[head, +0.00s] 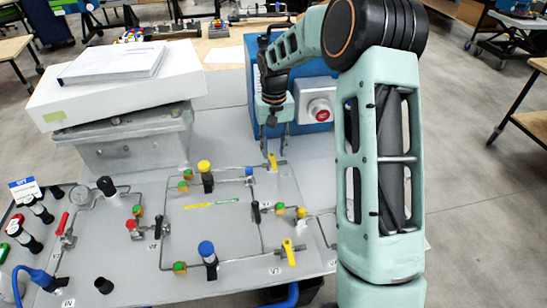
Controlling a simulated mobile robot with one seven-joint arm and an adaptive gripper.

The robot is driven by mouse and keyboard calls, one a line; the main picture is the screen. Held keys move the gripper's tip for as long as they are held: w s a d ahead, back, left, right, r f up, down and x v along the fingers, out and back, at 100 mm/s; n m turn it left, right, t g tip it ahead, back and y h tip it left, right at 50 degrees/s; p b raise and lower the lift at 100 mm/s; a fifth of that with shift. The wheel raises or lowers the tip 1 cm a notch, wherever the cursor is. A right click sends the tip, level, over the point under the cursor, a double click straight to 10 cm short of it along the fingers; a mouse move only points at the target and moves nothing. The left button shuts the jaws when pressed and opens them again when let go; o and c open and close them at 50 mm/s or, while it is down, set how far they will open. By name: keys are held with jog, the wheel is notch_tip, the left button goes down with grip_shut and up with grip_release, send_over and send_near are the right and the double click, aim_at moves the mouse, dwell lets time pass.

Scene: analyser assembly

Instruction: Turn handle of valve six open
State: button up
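The grey panel (218,228) carries pipes and several small valves. A yellow valve handle (273,161) stands at the back right of the pipework. Another yellow handle (288,252) is at the front right, pointing up and slightly tilted. The valve labels are too small to read surely, so I cannot tell which is valve six. My gripper (274,147) points down just above and behind the back yellow handle. Its two fingers are apart with nothing seen between them. I cannot tell whether they touch the handle.
A blue box with a red button (319,109) stands close behind my gripper. A white box (115,88) with papers rests on a grey block (135,145) at left. Blue-capped (206,248) and yellow-capped (204,166) fittings rise from the panel.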

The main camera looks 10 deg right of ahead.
aim_at(274, 163)
jog(key=shift+f, duration=2)
jog(key=shift+c, duration=0.6)
grip_shut()
